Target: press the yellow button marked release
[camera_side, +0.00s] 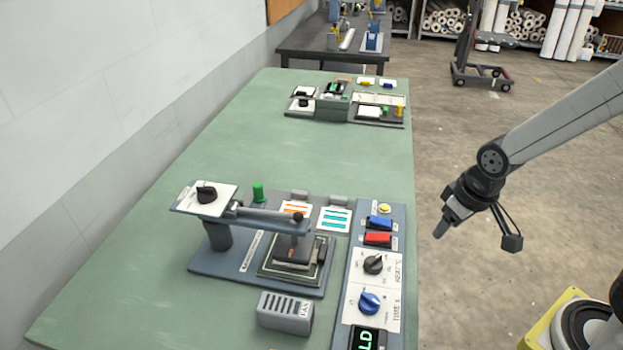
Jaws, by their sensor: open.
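A small round yellow button (384,208) sits at the far end of the slim grey control panel (398,222), on the right side of the green table. A small label beside it is too small to read. My gripper (445,226) hangs to the right of the panel, appearing beyond the table's right edge and apart from the button. It is open and appears empty; its fingers are small and dark here. Nothing hides the button.
A press with a long lever (265,221) stands left. Mid-table is clear.

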